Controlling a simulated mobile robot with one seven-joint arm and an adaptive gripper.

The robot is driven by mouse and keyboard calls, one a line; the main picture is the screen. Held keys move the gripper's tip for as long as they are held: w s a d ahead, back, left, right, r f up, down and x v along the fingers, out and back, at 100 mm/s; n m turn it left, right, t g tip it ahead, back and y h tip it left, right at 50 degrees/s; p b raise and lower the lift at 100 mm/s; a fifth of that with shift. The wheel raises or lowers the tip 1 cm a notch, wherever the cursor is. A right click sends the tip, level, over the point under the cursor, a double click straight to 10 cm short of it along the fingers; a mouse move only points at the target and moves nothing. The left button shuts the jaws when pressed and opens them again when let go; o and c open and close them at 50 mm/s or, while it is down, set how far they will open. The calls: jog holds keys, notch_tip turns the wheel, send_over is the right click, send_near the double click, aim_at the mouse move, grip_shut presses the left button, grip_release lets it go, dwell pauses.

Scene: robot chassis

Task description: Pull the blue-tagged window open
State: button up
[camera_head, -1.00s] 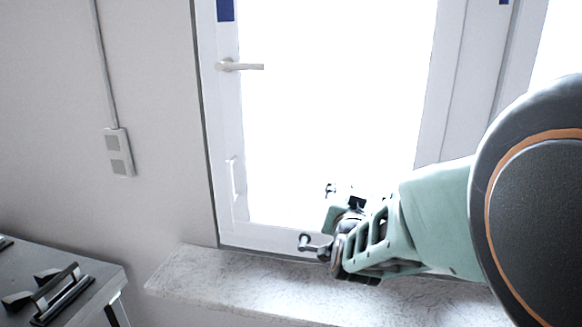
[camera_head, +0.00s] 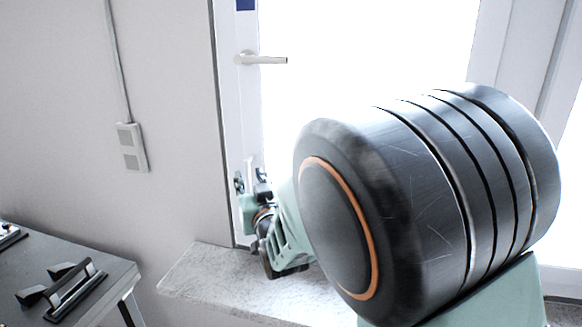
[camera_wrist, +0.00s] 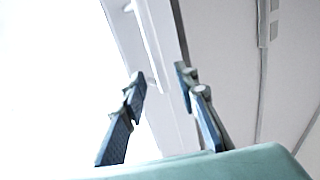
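The window (camera_head: 229,110) has a white frame, a bright pane and a blue tag (camera_head: 246,4) at its upper left. It looks shut. A silver lever handle (camera_head: 262,59) points right on its left frame post. A slim white upright grip (camera_head: 250,163) sits lower on that post and also shows in the wrist view (camera_wrist: 152,45). My gripper (camera_head: 251,181) is at this grip, with its fingers apart. In the wrist view my gripper (camera_wrist: 160,80) has one finger on each side of the bar's lower end. I cannot tell whether either finger touches it.
A stone sill (camera_head: 215,278) runs below the window. A wall socket (camera_head: 132,147) and cable are on the left wall. My arm hides much of the pane and sill.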

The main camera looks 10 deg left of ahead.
aim_at(248, 173)
jog(key=shift+p+x, duration=0.4)
jog(key=shift+x, duration=1.7)
jog(key=shift+c, duration=0.6)
grip_shut()
